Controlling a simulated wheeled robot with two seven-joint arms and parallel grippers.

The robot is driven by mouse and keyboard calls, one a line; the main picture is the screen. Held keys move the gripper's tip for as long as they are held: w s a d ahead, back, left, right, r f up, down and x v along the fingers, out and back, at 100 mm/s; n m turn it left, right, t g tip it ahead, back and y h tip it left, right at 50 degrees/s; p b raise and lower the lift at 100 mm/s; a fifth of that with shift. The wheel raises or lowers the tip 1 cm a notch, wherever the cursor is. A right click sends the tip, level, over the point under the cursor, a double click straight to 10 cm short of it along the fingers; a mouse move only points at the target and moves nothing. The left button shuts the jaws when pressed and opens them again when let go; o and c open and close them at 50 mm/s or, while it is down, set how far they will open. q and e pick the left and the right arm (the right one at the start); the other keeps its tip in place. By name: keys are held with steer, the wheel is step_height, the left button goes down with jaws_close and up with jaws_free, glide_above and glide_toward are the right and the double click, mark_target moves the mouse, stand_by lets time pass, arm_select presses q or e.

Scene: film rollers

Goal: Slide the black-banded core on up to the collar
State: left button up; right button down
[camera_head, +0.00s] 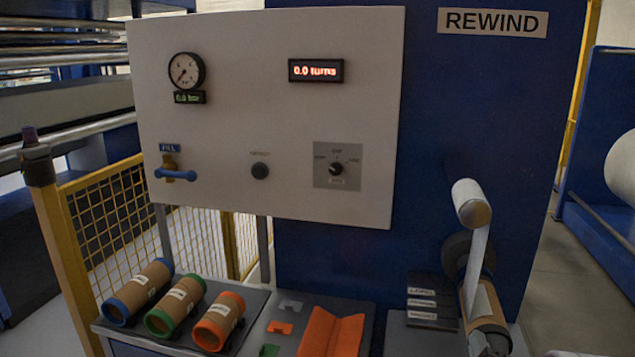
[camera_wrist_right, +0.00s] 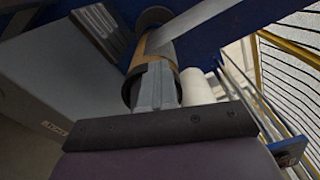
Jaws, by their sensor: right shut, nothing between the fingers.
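The black-banded core (camera_head: 488,303), a brown tube with a dark band at its near end, is around the spindle at the right of the head view. It also shows in the right wrist view (camera_wrist_right: 148,58). The dark round collar (camera_head: 458,249) is behind its far end and also shows in the wrist view (camera_wrist_right: 153,15). I cannot tell whether core and collar touch. My right gripper (camera_head: 481,343) is at the core's near end; in the wrist view its fingers (camera_wrist_right: 156,85) are shut together, with the core's end around or just beyond their tips. My left gripper is out of view.
A pale film strip (camera_head: 477,258) runs from the upper roller (camera_head: 468,202) down past the core. Blue-, green- and orange-banded cores (camera_head: 138,291) lie on the left tray. An orange cradle (camera_head: 332,331) and dark labelled blocks (camera_head: 431,300) stand left of the spindle.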

steer(key=shift+w+d, duration=0.1)
stand_by(0.6)
steer(key=shift+w+d, duration=0.1)
steer(key=shift+w, duration=0.3)
steer(key=shift+f+b, duration=0.1)
steer(key=shift+b, duration=0.2)
steer(key=p+v, duration=0.1)
steer(key=v, duration=0.6)
steer(key=shift+s+a+r, duration=0.2)
steer(key=shift+a+r, duration=0.15)
steer(key=shift+a, duration=0.05)
